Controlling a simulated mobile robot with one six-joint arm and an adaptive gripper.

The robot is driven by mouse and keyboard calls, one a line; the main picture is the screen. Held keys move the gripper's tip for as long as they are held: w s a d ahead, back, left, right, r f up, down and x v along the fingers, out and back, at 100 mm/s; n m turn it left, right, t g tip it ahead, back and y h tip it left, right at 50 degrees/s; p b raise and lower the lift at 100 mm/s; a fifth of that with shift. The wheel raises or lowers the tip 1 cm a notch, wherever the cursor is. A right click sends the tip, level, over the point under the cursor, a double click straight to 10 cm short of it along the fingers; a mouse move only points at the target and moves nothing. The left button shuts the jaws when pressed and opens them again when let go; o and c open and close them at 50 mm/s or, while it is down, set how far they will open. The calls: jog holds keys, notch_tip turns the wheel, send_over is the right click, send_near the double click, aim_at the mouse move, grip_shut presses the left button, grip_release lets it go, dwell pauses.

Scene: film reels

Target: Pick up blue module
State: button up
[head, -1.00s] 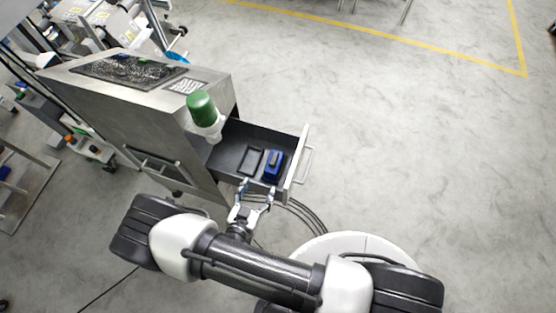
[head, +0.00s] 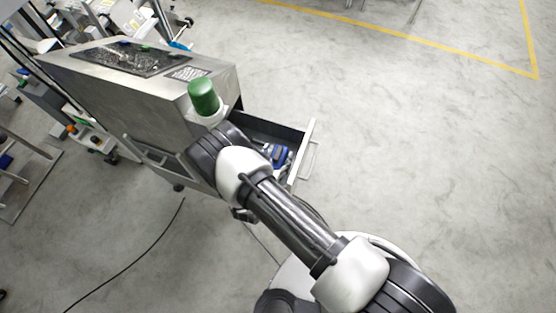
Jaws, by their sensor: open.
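The blue module (head: 279,152) lies in the open drawer of the metal cabinet, near the drawer's front. Only part of it shows past my arm. My gripper (head: 286,160) is mostly hidden behind my arm. Small light and dark parts, seemingly its fingers, show right at the blue module in the drawer. It is open. Whether the fingers touch the module or stand around it cannot be told.
The drawer (head: 303,148) juts out to the right from the cabinet (head: 140,105). A black cable (head: 150,246) runs over the floor at lower left. The floor at right is clear.

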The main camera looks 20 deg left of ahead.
jog(key=shift+w+f, duration=0.2)
jog(key=shift+w, duration=0.3)
jog(key=shift+c, duration=0.6)
grip_shut()
